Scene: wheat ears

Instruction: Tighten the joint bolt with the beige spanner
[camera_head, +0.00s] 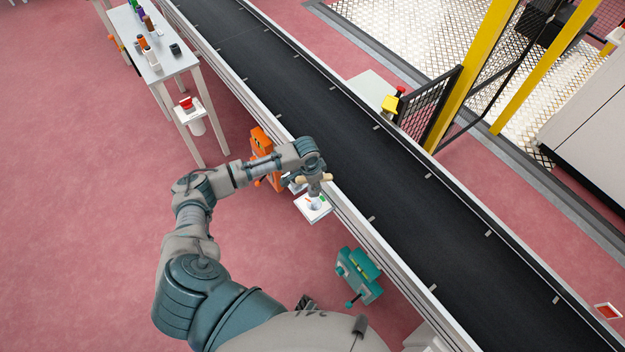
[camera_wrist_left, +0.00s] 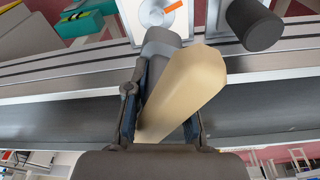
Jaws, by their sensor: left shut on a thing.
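My left gripper (camera_head: 319,188) is shut on the beige spanner (camera_wrist_left: 183,92), which lies slanted between the fingers in the left wrist view. In the head view the beige spanner (camera_head: 326,178) shows as a small light piece at the gripper. Under it is a white plate (camera_head: 319,213) at the conveyor's near side. In the left wrist view that plate carries a pale round part with an orange mark (camera_wrist_left: 174,6) and stands just beyond the spanner's end. I cannot tell whether the spanner touches the bolt. My right gripper is not in view.
A black conveyor belt (camera_head: 365,130) with metal rails runs diagonally past the gripper. An orange device (camera_head: 262,145) and a teal vise-like device (camera_head: 359,272) sit along its near side. A white table (camera_head: 172,60) with small items stands at upper left. The red floor at left is clear.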

